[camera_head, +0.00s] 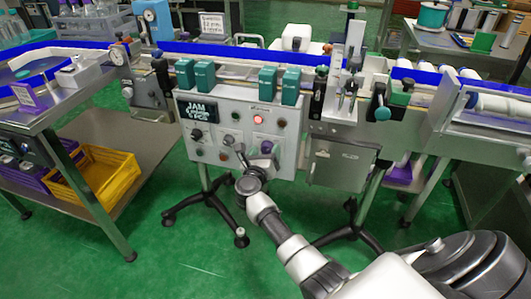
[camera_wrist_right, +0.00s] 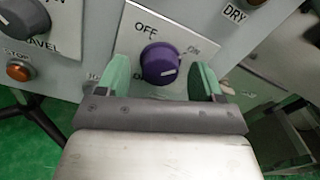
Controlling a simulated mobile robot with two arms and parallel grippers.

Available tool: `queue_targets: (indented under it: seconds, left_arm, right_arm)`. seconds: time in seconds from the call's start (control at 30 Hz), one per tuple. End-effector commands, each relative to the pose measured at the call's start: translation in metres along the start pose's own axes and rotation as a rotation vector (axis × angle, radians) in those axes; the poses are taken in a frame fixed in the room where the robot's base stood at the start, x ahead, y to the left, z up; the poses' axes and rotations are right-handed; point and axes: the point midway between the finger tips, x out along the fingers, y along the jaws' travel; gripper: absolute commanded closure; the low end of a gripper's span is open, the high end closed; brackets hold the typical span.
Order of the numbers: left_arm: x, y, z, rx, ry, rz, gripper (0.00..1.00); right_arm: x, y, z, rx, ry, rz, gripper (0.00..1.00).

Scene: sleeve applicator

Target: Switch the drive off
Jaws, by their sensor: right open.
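A purple rotary knob (camera_wrist_right: 160,64) sits on a white plate on the control panel (camera_head: 220,158). "OFF" is printed above the knob, and what looks like "ON" is to its upper right. A short white line on the knob's face points to the right. The knob also shows in the head view (camera_head: 266,147), just above my right gripper (camera_head: 250,158). In the wrist view my right gripper (camera_wrist_right: 160,80) is open, its green fingertips on either side of the knob, with visible gaps. My left gripper is not in view.
A display reading "JAM" (camera_head: 198,111) and a lit red lamp (camera_head: 259,119) are on the panel. A grey knob (camera_wrist_right: 26,18) and an orange button (camera_wrist_right: 19,70) are left of the purple knob. A yellow crate (camera_head: 103,177) is at left.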

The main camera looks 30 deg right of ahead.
Motion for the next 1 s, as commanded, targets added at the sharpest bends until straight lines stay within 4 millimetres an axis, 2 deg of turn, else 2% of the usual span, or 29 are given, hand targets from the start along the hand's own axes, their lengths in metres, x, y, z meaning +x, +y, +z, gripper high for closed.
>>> queue_targets:
  seconds: [0.33,0.67,0.9,1.0]
  left_arm:
    - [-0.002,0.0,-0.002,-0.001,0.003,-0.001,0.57]
    - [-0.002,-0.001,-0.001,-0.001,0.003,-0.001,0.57]
    - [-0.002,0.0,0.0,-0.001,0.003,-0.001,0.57]
    - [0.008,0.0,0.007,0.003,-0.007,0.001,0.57]
  right_arm:
    - [0.005,0.0,0.0,0.0,0.0,0.0,0.33]
    - [0.004,0.0,0.0,-0.001,0.0,0.0,0.82]
    - [0.004,0.0,0.0,-0.021,0.001,0.001,0.82]
    - [0.004,0.0,0.001,-0.055,0.002,0.001,0.82]
